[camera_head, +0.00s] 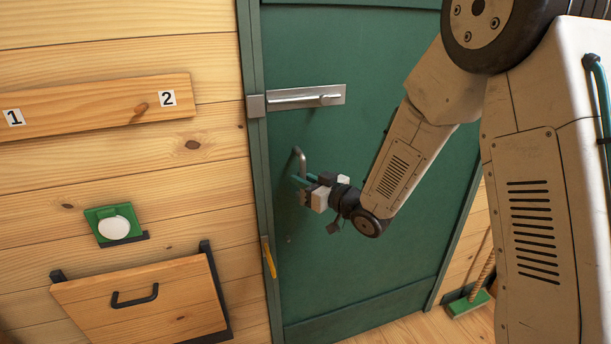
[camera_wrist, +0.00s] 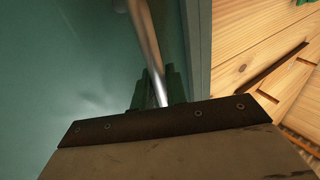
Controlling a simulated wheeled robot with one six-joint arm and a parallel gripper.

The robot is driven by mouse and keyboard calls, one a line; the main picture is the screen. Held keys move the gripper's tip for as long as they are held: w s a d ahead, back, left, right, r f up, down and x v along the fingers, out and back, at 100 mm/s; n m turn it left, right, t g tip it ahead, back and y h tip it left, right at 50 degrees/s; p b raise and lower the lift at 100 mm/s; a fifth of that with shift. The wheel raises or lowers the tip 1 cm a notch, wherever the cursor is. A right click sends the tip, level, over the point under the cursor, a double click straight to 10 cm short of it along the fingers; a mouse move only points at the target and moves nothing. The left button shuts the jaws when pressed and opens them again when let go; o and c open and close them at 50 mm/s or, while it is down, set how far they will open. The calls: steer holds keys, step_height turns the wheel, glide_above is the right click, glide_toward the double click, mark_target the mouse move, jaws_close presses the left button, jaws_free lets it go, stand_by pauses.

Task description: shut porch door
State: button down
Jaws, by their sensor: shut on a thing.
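The green porch door (camera_head: 375,240) fills the middle of the head view, inside a green frame (camera_head: 262,190). It looks in line with the frame, but I cannot tell whether a small gap remains. A metal bar handle (camera_head: 300,160) stands out from the door near its left edge. My gripper (camera_head: 306,181) is at this handle, shut on it. In the wrist view the handle (camera_wrist: 143,40) runs down between the green fingers (camera_wrist: 158,92), with the door (camera_wrist: 60,70) behind it. The lower end of the handle is hidden by my gripper.
A silver latch (camera_head: 305,97) crosses the door's left edge higher up. On the wooden wall at left are a numbered board (camera_head: 95,108), a green fixture with a white disc (camera_head: 113,225) and a wooden bin front (camera_head: 145,305).

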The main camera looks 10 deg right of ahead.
steer(key=shift+s+d+f, duration=0.15)
steer(key=shift+s+d, duration=0.05)
steer(key=shift+s, duration=0.3)
steer(key=c, duration=1.5)
jaws_free()
steer(key=shift+s, duration=0.1)
steer(key=shift+v, duration=3.85)
